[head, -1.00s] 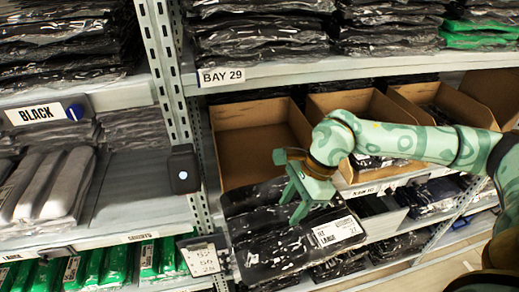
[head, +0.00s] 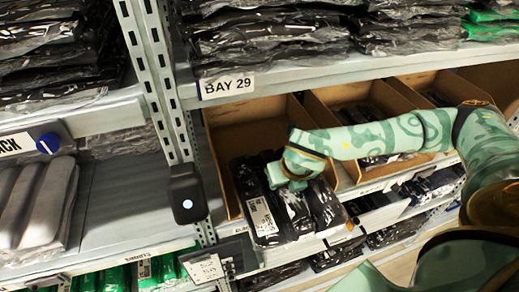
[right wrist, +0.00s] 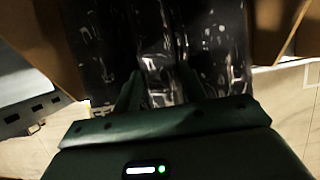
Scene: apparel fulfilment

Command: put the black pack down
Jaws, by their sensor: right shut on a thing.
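The black pack (head: 291,208) is glossy plastic with a white label on its left part. In the head view it lies at the mouth of the left cardboard bin (head: 225,140) under the BAY 29 sign, its front end at the bin's front edge. My right gripper (head: 288,180) is over the pack and shut on it. In the right wrist view my gripper (right wrist: 158,88) has its two fingers pressed into the black pack (right wrist: 205,40), with brown cardboard on both sides. Whether the bin bears the pack's weight is hard to tell. My left gripper is not in view.
More cardboard bins (head: 350,97) with dark packs stand to the right. The shelf above (head: 330,70) holds stacked black packs, close over my arm. A metal upright (head: 150,85) with a black device (head: 187,195) stands to the left. Grey packs (head: 38,205) lie farther left.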

